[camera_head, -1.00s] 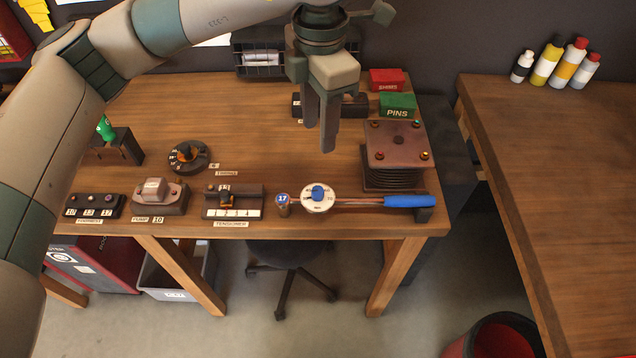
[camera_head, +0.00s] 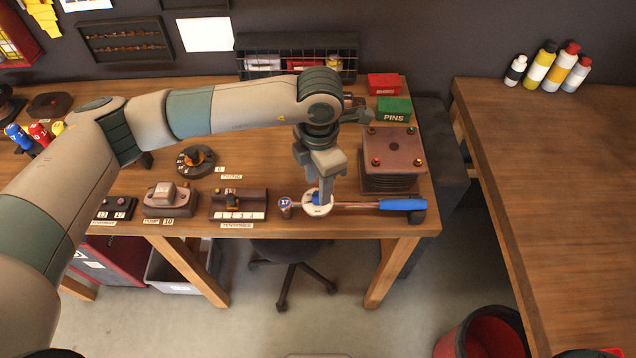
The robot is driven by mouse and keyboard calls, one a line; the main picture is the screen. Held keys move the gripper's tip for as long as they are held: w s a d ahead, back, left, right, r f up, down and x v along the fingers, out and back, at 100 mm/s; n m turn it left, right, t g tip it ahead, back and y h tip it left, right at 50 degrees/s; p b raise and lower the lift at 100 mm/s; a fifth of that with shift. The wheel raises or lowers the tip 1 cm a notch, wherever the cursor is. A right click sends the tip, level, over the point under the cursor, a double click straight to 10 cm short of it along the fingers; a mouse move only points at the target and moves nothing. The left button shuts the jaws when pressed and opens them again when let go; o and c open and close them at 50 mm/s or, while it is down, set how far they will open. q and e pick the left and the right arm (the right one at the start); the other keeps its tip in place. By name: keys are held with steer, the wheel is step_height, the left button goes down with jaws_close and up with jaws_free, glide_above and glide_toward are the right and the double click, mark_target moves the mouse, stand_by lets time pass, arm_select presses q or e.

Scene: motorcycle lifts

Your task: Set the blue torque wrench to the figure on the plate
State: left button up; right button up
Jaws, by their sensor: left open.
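The blue torque wrench (camera_head: 402,205) lies along the front edge of the bench, its blue handle at the right. Its head at the left end carries a blue tag reading 17 (camera_head: 285,203). A round white dial (camera_head: 317,210) sits on its shaft near the head. My left gripper (camera_head: 319,198) points down over the dial, its fingers hiding the dial's blue knob and most of its scale. The gripper is open; whether the fingers touch the knob cannot be told. No plate with a torque figure can be clearly read. My right gripper is not in view.
A stacked block with a brown top plate (camera_head: 390,150) stands just right of the gripper. Green PINS (camera_head: 394,110) and red SHIMS (camera_head: 383,84) boxes are behind it. A tensioner (camera_head: 238,204), pump (camera_head: 170,198) and timing dial (camera_head: 195,160) stand to the left.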

arm_select(q)
steer(key=shift+f+p, duration=0.5)
steer(key=shift+f, duration=1.15)
steer(key=shift+c, duration=0.2)
jaws_close()
